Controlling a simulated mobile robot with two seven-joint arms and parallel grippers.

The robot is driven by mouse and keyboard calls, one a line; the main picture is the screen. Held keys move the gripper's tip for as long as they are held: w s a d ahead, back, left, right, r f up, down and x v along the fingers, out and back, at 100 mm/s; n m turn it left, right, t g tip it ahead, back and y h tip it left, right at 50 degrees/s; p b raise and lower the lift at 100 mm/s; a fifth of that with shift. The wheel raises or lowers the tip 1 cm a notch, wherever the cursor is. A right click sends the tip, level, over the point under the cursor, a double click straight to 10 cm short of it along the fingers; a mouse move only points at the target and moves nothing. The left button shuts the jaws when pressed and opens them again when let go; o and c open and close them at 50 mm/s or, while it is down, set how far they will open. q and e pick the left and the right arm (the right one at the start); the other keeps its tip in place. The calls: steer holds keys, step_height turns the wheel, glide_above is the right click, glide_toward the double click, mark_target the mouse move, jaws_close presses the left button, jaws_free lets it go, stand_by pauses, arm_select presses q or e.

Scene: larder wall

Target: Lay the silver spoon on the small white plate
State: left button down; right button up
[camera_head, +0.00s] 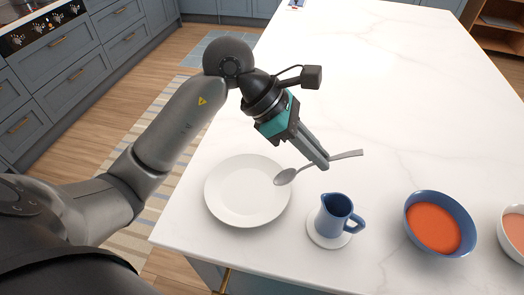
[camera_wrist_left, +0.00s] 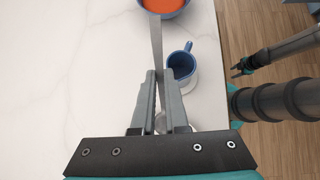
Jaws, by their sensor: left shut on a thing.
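The silver spoon (camera_head: 285,177) is held level or nearly so by my left gripper (camera_head: 325,164), its bowl toward the left and its handle toward the right. In the left wrist view my left gripper (camera_wrist_left: 160,78) is shut on the spoon's handle (camera_wrist_left: 157,42); the bowl shows partly between the fingers. The white plate (camera_head: 240,192) lies empty at the left of the counter. The spoon's bowl overlaps its right rim in the head view; I cannot tell the height between them. My right gripper (camera_wrist_left: 241,68) shows small in the left wrist view, its fingers apart, away from the counter.
A blue jug (camera_head: 335,213) stands on a white saucer (camera_head: 318,238) right of the plate. A blue bowl of orange soup (camera_head: 433,222) and a pale bowl (camera_head: 512,232) stand farther right. The marble counter (camera_head: 390,90) is clear behind them.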

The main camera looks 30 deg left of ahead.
mark_target(300, 170)
arm_select(q)
steer(key=shift+s+f+g+y, duration=0.1)
steer(key=shift+f+g+y, duration=0.1)
steer(key=shift+g+y, duration=0.35)
steer(key=a+f+y, duration=0.1)
steer(key=a+y+p, duration=0.1)
steer(key=a+f+m+y+p, duration=0.1)
steer(key=y, duration=0.1)
steer(key=shift+s+f+g, duration=0.3)
steer(key=shift+s+g, duration=0.05)
steer(key=shift+s+a+f+n+g+y+b, duration=0.2)
steer(key=shift+a+f+y+b, duration=0.45)
steer(key=shift+a+f, duration=1.3)
steer(key=shift+s+a+f+n+g+y+b, duration=0.1)
steer(key=shift+s+a+f+y+b, duration=0.15)
steer(key=shift+a+f+y, duration=1.15)
steer(key=shift+a+f+h, duration=0.4)
steer(key=shift+f+h, duration=0.1)
steer(key=shift+f, duration=0.1)
steer(key=shift+f+b, duration=1.05)
steer(key=shift+b, duration=0.05)
steer(key=c, duration=0.9)
jaws_free()
steer(key=shift+o, duration=0.2)
steer(key=shift+r, duration=0.1)
